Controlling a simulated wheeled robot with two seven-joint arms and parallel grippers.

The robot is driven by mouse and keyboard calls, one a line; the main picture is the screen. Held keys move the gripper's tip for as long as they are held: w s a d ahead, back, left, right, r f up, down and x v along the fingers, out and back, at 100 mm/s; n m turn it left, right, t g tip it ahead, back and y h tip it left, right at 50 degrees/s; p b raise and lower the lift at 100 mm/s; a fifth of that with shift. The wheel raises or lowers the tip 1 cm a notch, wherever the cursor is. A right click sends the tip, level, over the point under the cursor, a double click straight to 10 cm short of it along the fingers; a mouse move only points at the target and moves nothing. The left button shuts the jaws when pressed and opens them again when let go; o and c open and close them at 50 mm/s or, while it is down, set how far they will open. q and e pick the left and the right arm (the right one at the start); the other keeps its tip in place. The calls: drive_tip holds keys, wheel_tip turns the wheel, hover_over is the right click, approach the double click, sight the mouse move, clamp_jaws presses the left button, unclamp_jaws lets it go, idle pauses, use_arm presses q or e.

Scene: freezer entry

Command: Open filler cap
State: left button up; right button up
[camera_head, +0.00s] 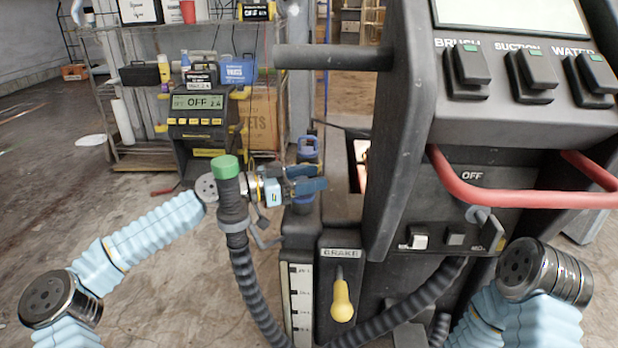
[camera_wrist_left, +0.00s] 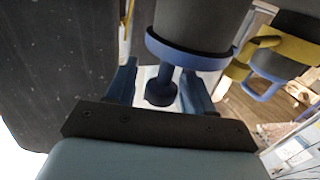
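The filler cap (camera_head: 308,148) is blue and sits on the dark filler neck at the machine's left side in the head view. My left gripper (camera_head: 312,180) reaches in from the left, just below the cap, its blue fingers partly overlapping the neck. In the left wrist view the two blue fingers stand apart, with a dark blue knob (camera_wrist_left: 160,90) between them. Gaps show on both sides of the knob. A blue ring (camera_wrist_left: 188,54) around a dark cylinder is beyond it. My right gripper is out of view; only part of my right arm shows at lower right.
A dark hose with a green end (camera_head: 225,168) stands upright in front of my left wrist. A yellow brake handle (camera_head: 342,296) and a level gauge (camera_head: 300,298) are below. A red bar (camera_head: 520,197) crosses the machine's front. A shelf and charger (camera_head: 200,125) stand behind.

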use_arm(q)
clamp_jaws()
drive_tip(key=shift+w+r, duration=0.1)
drive_tip(key=shift+r, duration=0.05)
drive_tip(key=shift+w+r+n+p, duration=0.3)
drive_tip(key=shift+r+n+p, duration=0.1)
drive_tip(key=shift+n+p, duration=0.3)
drive_tip(key=shift+w+r+n+g+y+p, duration=0.3)
drive_tip(key=shift+w+n+g+y+p, duration=0.1)
drive_tip(key=shift+n+y+p, duration=0.15)
drive_tip(key=shift+w+r+n+g+p, duration=0.25)
drive_tip(key=shift+w+n+p, duration=0.25)
drive_tip(key=shift+n+p, duration=0.4)
drive_tip(key=shift+w+f+n+g+y+p, duration=0.1)
drive_tip(key=shift+w+n+g+y+p, duration=0.35)
drive_tip(key=shift+n+p, duration=0.3)
drive_tip(key=shift+w, duration=0.1)
